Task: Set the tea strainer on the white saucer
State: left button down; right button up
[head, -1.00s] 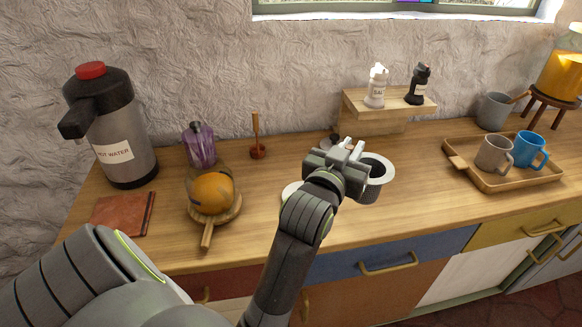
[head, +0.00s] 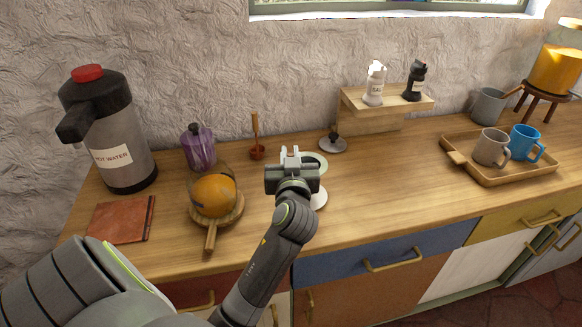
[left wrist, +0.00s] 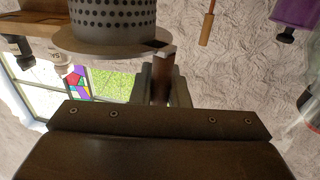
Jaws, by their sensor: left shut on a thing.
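My left gripper (left wrist: 161,75) is shut on the strainer's small handle there. The white saucer (head: 319,198) lies on the counter, mostly hidden behind my left wrist; only its right part shows. The strainer looks held up near the saucer, but the gap between them cannot be told. My right gripper is not in view.
A wooden tray (head: 500,176) with mugs is at the right. The counter between saucer and tray is clear.

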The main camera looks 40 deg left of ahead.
pick_arm(q)
notch_tip(320, 180, down, 3)
jog(key=shift+r, duration=0.15)
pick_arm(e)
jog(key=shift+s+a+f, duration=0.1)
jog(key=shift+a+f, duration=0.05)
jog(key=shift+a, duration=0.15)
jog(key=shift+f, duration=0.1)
pick_arm(q)
jog(key=c, duration=1.4)
grip_release()
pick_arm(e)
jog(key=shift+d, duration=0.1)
